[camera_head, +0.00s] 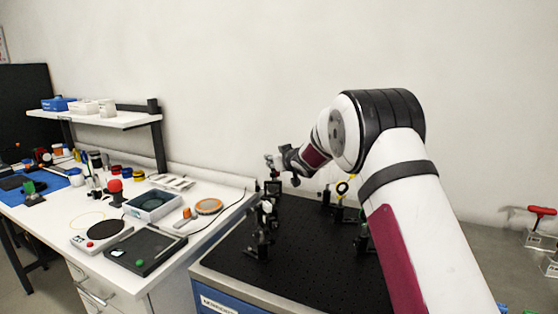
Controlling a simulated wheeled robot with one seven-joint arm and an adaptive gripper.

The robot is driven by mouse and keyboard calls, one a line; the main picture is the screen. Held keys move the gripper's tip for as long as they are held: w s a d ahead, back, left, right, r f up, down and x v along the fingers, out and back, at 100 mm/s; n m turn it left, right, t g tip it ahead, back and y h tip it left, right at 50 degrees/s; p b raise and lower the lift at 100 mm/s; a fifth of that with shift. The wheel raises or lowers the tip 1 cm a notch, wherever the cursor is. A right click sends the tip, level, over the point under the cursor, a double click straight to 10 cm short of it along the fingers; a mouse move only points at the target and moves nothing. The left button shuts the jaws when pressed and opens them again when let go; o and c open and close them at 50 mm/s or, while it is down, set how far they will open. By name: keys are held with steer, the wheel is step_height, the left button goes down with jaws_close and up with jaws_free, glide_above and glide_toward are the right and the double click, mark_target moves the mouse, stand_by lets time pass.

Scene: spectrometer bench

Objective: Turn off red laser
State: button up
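My gripper (284,162) is small and dark in the head view, at the end of my arm. It hangs above the back left part of the black optical breadboard (300,262). I cannot tell whether its fingers are open or shut, or whether it holds anything. Black optic mounts (262,240) stand on the breadboard below it. No laser beam shows, and I cannot make out which part is the red laser. A red round knob (114,185) stands upright on the white bench at the left, well apart from the gripper. My arm hides much of the breadboard's right side.
The white bench (60,215) holds a dark box with a green button (145,250), a white box with a black disc (102,232), a grey tray-like device (152,204) and an orange disc (208,206). A shelf (95,117) stands behind. A red-handled tool (541,211) is at far right.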

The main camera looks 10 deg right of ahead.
steer(key=v, duration=1.2)
steer(key=shift+w, duration=0.1)
steer(key=s+d+r+m+g+h, duration=0.2)
steer(key=s+r, duration=0.1)
steer(key=s, duration=0.8)
steer(key=s+d+r+m+g+h, duration=0.2)
steer(key=s+r, duration=0.1)
steer(key=s, duration=0.8)
steer(key=s+a+f+g, duration=0.1)
steer(key=s+f+g, duration=0.1)
steer(key=s, duration=0.8)
steer(key=s+a+f+g+y, duration=0.1)
steer(key=s+f+g, duration=0.1)
steer(key=s, duration=0.8)
steer(key=s+a+f+g, duration=0.1)
steer(key=s+f+g, duration=0.1)
steer(key=s, duration=0.8)
steer(key=shift+a+f, duration=0.3)
steer(key=shift+f, duration=0.35)
